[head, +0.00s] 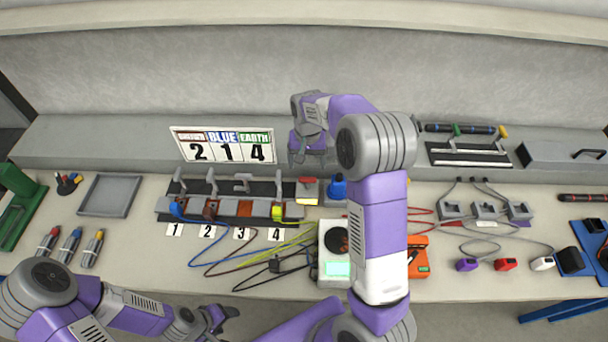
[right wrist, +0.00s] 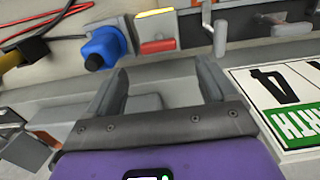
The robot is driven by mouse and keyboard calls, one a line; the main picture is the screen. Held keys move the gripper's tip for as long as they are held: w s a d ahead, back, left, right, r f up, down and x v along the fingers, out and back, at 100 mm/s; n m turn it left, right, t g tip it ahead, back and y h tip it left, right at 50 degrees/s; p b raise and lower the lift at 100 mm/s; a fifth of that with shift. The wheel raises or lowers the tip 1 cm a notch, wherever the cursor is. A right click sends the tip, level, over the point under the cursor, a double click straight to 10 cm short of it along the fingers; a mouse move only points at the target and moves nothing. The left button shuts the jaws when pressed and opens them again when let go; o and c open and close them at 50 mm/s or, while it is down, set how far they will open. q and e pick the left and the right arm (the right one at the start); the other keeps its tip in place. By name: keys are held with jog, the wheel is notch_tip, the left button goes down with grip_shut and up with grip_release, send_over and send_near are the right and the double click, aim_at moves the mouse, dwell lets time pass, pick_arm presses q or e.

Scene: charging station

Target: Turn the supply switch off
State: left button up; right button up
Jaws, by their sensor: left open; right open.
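My left gripper (head: 218,314) is low at the front edge.
Several upright levers (head: 211,181) stand on the terminal row left of the block. A sign reading 2, 1, 4 (head: 226,146) leans behind them. Coloured cables (head: 240,254) and a meter (head: 333,270) lie in front. Chargers (head: 485,211) stand at right. A grey tray (head: 133,181) is at left.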

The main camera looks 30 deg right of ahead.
aim_at(308, 178)
jog(key=f, duration=0.6)
jog(key=shift+s+f+b, duration=0.2)
jog(key=shift+f+b, duration=0.15)
jog(key=shift+b, duration=0.05)
jog(key=shift+c, duration=0.4)
jog(key=c, duration=1)
